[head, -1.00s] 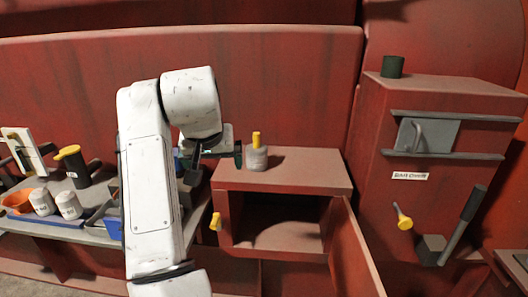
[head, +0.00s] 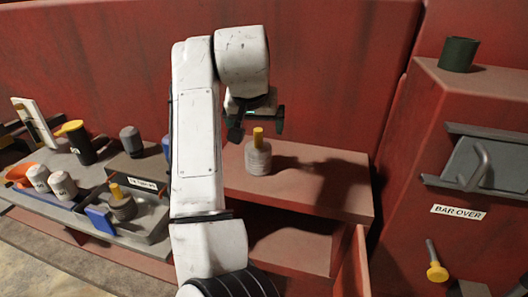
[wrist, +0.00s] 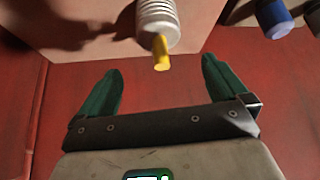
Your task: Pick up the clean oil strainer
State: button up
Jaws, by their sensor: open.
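A light grey ribbed strainer (head: 258,157) with a yellow handle stands upright on top of the red cabinet (head: 325,190). It looks like the clean one. It also shows in the wrist view (wrist: 157,15), its yellow handle pointing toward the gap between my fingers. My gripper (head: 257,125) is open and empty, just above and behind the handle, apart from it. The green fingers (wrist: 161,72) show in the wrist view. A darker strainer (head: 122,207) with a yellow handle sits in a grey tray on the left bench.
The left bench holds two white canisters (head: 63,185), an orange funnel (head: 20,175), a black cylinder with a yellow top (head: 80,146) and a blue block (head: 99,220). A green cup (head: 458,53) stands on the right-hand housing. The cabinet top right of the strainer is clear.

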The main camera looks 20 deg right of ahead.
aim_at(258, 140)
jog(key=x, duration=0.3)
jog(key=shift+w+d+f, duration=0.1)
jog(key=shift+f, duration=0.05)
jog(key=shift+p+x, duration=0.75)
jog(key=shift+x, duration=1.95)
jog(key=shift+f, duration=0.1)
jog(key=c, duration=1.6)
